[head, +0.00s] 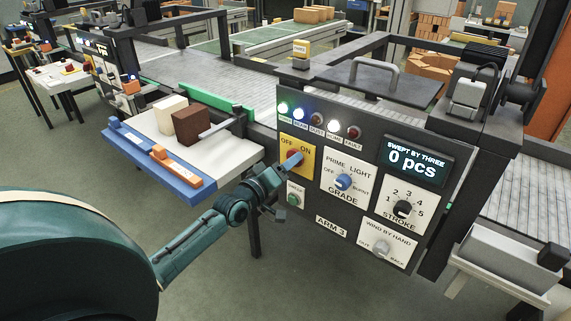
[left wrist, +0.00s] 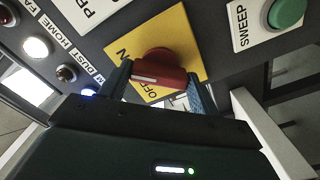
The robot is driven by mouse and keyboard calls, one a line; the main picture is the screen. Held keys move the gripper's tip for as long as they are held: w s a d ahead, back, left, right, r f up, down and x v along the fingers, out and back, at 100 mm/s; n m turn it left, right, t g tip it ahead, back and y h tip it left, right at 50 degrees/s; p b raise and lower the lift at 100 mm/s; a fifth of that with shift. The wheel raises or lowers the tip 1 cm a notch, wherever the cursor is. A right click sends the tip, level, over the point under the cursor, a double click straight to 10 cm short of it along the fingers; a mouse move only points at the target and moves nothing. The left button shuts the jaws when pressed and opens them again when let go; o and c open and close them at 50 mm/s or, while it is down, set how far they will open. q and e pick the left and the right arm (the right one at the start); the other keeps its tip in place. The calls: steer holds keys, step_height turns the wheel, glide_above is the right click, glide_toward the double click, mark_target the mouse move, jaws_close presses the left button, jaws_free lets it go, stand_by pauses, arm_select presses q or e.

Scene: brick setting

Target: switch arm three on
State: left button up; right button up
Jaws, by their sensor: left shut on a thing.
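The panel labelled ARM 3 (head: 331,228) carries a yellow OFF/ON plate (head: 285,146) with a red rotary knob (head: 297,156). My left gripper (head: 291,161) reaches the plate from the lower left and is shut on the knob. In the left wrist view, the red knob (left wrist: 160,70) sits between the two fingers, on the yellow plate (left wrist: 190,35). The fingers partly cover the OFF and ON words, and I cannot tell for certain which the knob points to. My right gripper is not in view.
A green SWEEP button (head: 293,199) sits just below the plate. The GRADE knob (head: 344,182), STROKE knob (head: 403,208) and WIND BY HAND dial (head: 380,247) are to the right. The display (head: 415,161) reads 0 pcs. A white table (head: 225,155) with two bricks stands left.

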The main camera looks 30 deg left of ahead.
arm_select(q)
steer(key=shift+m, duration=0.6)
steer(key=o, duration=1)
steer(key=s, duration=0.8)
steer(key=s+a, duration=0.1)
steer(key=s, duration=0.4)
steer(key=shift+s, duration=0.1)
steer(key=s+d+f+m+g+p, duration=0.1)
steer(key=s+d+f+m+g, duration=0.1)
steer(key=d, duration=0.5)
steer(key=s+d+f+m+g+h+p, duration=0.1)
steer(key=s+d+f+m+g+p, duration=0.1)
steer(key=s+d+f+m, duration=0.3)
steer(key=s+d+f+m+g+p, duration=0.1)
steer(key=s+d+f+m+g, duration=0.2)
steer(key=d, duration=0.7)
steer(key=shift+s+f+m+h, duration=0.2)
steer(key=shift+s+f, duration=0.35)
steer(key=shift+s, duration=0.35)
steer(key=shift+s+f+m+h, duration=0.2)
steer(key=shift+s+f, duration=0.3)
steer(key=shift+s, duration=0.35)
